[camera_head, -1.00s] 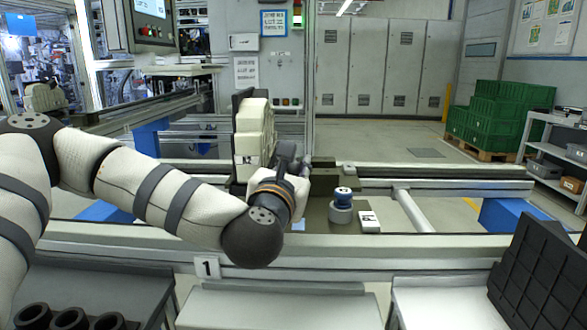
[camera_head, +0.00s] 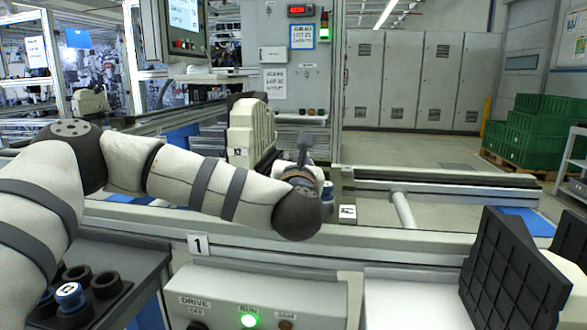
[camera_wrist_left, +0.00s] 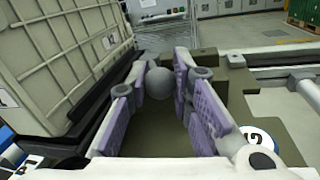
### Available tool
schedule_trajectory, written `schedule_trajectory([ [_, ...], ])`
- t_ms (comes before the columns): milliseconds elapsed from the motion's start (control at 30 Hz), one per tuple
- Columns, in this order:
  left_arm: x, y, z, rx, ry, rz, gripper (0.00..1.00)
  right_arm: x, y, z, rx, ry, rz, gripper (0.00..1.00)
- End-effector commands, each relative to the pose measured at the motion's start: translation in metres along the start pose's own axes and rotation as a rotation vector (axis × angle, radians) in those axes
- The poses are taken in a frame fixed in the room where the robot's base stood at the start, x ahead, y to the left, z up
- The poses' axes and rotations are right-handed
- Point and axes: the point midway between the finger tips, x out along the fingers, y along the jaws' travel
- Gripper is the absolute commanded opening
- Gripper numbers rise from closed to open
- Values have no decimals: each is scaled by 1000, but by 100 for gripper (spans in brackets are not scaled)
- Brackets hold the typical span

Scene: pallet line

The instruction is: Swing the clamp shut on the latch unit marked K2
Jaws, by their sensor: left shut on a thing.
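My left gripper (camera_head: 304,165) is over the line beside a pale ribbed block (camera_head: 250,132), which carries a small tag. In the left wrist view the purple-padded fingers (camera_wrist_left: 160,86) are closed around a grey ball knob (camera_wrist_left: 158,83). The ball's stem is hidden, and I cannot tell how far its clamp has swung. A blue-topped round part (camera_head: 327,192) stands just right of the gripper, partly covered by my wrist. A white tag (camera_head: 347,212) lies beside it; its mark is too small to read. My right gripper is not in view.
The front rail carries a sign "1" (camera_head: 198,245). Below it is a control box with a lit green button (camera_head: 249,320). A dark rack (camera_head: 105,284) holding a blue-topped part is at lower left. Black slotted panels (camera_head: 510,270) stand at lower right. Green crates (camera_head: 530,130) are behind.

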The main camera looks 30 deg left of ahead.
Motion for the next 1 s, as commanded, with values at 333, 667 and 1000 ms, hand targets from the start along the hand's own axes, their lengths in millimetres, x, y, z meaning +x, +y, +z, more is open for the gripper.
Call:
schedule_trajectory([
  [333,-1,-4,0,0,9,45,0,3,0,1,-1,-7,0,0],
  [667,-1,-4,1,-1,8,44,30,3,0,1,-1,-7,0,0],
  [1000,-55,-9,2,0,7,36,30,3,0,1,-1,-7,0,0],
])
